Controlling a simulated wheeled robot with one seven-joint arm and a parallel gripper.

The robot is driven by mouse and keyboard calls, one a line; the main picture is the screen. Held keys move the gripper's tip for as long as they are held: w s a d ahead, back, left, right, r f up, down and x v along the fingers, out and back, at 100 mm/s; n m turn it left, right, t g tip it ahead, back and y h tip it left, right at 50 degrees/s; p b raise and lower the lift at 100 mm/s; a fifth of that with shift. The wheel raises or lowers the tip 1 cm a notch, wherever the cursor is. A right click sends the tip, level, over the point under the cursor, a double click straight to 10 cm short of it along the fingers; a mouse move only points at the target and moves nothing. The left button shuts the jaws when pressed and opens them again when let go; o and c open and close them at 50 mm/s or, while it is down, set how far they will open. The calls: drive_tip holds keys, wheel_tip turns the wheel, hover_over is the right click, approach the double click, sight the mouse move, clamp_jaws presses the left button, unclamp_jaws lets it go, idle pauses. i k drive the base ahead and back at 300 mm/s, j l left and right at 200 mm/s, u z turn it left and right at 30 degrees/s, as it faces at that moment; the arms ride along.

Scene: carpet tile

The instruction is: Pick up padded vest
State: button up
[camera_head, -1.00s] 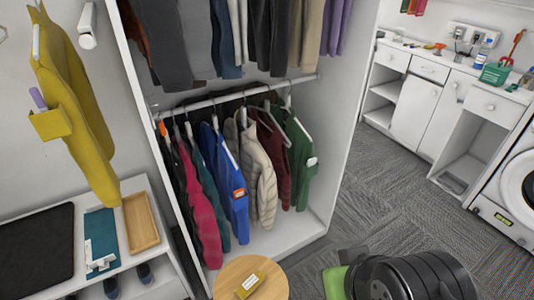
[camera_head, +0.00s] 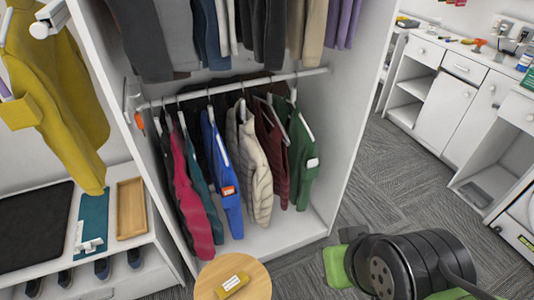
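A cream quilted, padded garment, the likeliest padded vest (camera_head: 257,170), hangs on a hanger from the lower rod of the open white closet. It hangs between a blue jacket (camera_head: 224,185) on its left and a dark red jacket (camera_head: 272,150) on its right, close against its neighbours. Part of its left edge is hidden by the blue jacket. Its front shows rows of padding. My gripper is not in view, so whether it is open or shut is not shown.
A round wooden stool (camera_head: 258,290) with a yellow item (camera_head: 232,284) stands before the closet. A low white shelf unit (camera_head: 140,258) is at left. A black and green shape covers floor at lower right; I cannot tell whether it is mine. Carpet (camera_head: 385,175) beyond is clear.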

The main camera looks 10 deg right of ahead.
sight(271, 136)
drive_tip(key=l+u, duration=1.5)
drive_tip(key=i+l+u, duration=0.15)
drive_tip(key=l+u, duration=1.55)
drive_tip(key=l, duration=0.1)
